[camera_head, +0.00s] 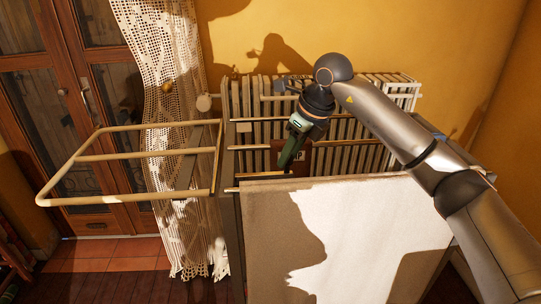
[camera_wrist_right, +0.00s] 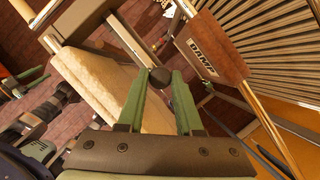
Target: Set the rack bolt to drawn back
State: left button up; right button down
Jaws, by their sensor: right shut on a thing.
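My right gripper (camera_head: 286,163) reaches down from the upper right into the drying rack, its green fingers beside a brown plaque. In the right wrist view the gripper (camera_wrist_right: 160,90) has its fingers closed about a dark round knob (camera_wrist_right: 160,76), which looks like the rack bolt's knob. The bolt is hidden behind the gripper in the head view. I cannot tell how far the bolt is drawn. The brown plaque (camera_wrist_right: 208,46) next to it reads "DAMP".
The rack's wooden-railed wing (camera_head: 130,156) sticks out to the left. A pale cloth (camera_head: 370,235) hangs over the front rail. A radiator (camera_head: 400,90) stands behind against the yellow wall. A lace curtain (camera_head: 160,120) and wooden doors (camera_head: 30,95) are at left.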

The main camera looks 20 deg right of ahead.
jog(key=shift+d, duration=0.2)
jog(key=c, duration=0.6)
grip_release()
jog(key=shift+d, duration=0.1)
pick_arm(q)
jog(key=shift+w+r, duration=0.15)
jog(key=shift+w, duration=0.1)
pick_arm(e)
jog(key=shift+r, duration=0.15)
jog(key=v, duration=1.2)
jog(key=shift+r, duration=0.15)
pick_arm(q)
jog(key=shift+s, duration=0.15)
pick_arm(e)
jog(key=shift+s, duration=0.1)
